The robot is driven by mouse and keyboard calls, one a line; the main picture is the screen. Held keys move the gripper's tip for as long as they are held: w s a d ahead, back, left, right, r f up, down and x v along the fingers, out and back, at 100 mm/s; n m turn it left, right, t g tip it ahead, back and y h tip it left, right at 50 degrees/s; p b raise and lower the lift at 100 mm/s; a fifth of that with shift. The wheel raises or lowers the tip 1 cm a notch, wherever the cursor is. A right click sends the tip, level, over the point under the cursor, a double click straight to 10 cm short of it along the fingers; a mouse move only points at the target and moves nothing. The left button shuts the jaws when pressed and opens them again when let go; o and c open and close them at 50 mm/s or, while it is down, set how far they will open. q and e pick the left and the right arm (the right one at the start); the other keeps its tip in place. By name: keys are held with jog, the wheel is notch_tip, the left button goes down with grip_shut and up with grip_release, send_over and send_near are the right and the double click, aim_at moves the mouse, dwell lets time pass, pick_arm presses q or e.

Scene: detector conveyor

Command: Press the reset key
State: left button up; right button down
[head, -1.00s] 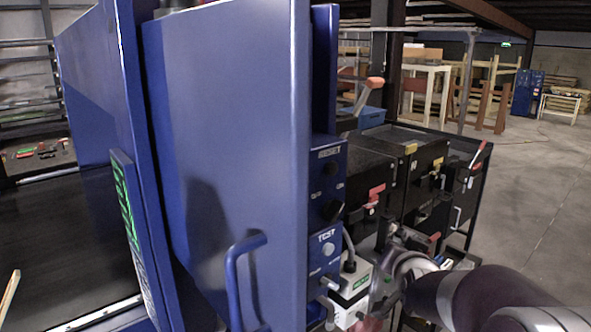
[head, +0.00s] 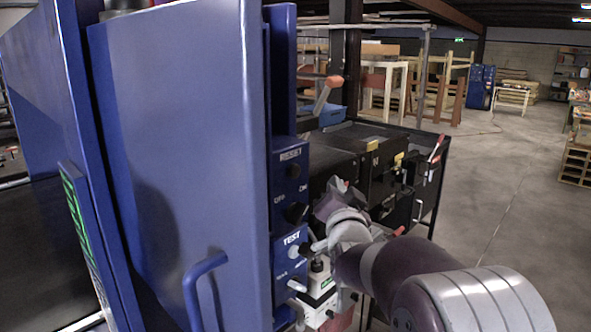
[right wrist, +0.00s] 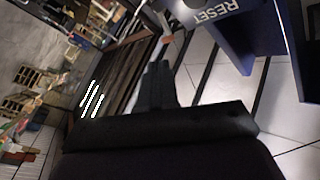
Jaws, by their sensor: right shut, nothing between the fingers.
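The blue RESET box (head: 291,152) is on the side of the blue machine housing in the head view. A small dark round control (head: 293,171) sits just under its label. Lower on the box are OFF and ON marks and a larger black knob (head: 296,213). In the right wrist view the RESET box (right wrist: 235,40) is at the upper right, its label upside down. My right gripper (head: 336,190) is just right of the box, apart from it. Its fingers (right wrist: 158,70) are shut and empty in the wrist view. My left gripper is not in view.
A TEST box (head: 291,241) with a pale button is directly below the RESET box. A large blue door with a handle (head: 200,275) stands left of it. Black cabinets (head: 375,150) with coloured latches stand behind my right arm. Open floor lies to the right.

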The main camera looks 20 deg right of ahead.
aim_at(294, 171)
jog(key=w+a+p, duration=0.2)
jog(key=w, duration=0.4)
jog(key=shift+w+a, duration=0.4)
dwell(1.7)
jog(key=shift+w+a, duration=0.15)
jog(key=shift+w, duration=0.25)
